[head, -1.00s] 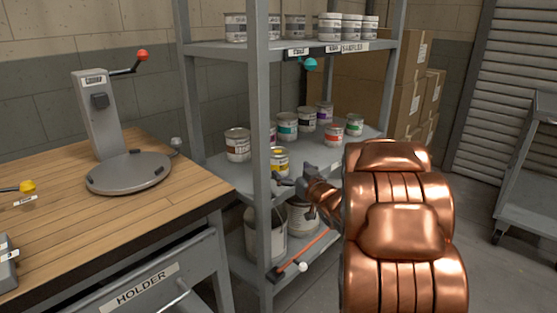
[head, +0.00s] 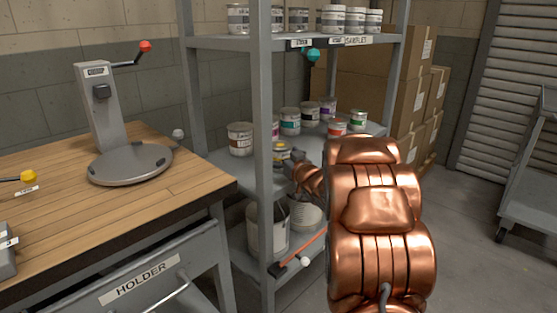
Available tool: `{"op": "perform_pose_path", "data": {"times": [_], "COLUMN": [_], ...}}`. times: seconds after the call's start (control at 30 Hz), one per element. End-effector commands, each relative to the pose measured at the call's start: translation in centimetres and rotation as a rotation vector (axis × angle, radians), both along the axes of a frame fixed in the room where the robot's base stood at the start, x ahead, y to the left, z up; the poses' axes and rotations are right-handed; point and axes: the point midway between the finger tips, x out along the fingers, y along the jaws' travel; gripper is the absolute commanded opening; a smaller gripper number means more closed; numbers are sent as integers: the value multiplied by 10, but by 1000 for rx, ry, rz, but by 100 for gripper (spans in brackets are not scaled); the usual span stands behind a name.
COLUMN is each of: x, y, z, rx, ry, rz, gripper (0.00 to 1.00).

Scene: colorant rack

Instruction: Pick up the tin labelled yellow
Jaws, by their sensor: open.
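The yellow tin (head: 280,147) stands at the front of the rack's middle shelf, just right of the front post. Only its upper part with a bit of yellow shows. My gripper (head: 288,157) is at the tin, at the end of my copper-coloured arm, and covers its lower part. The fingers are small and dark here. The gripper is open; I cannot tell whether its fingers touch the tin or stand around it.
A tin with a brownish-orange label (head: 240,139) stands left of the post. A teal tin (head: 290,121), a red tin (head: 337,126) and others stand behind and right. The grey front post (head: 262,130) is close to my gripper. A wooden workbench (head: 60,215) is at left.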

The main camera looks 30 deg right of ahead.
Motion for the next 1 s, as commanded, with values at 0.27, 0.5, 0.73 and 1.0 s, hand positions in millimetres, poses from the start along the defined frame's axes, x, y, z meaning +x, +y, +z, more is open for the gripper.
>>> {"op": "perform_pose_path", "data": {"times": [0.27,0.5,0.73,1.0], "x": [1,1,1,1], "y": [1,1,1,1], "z": [1,1,1,1], "rx": [0,0,0,0], "ry": [-1,-1,-1,-2], "rz": [1,2,2,2], "gripper": [91,66,42,25]}}
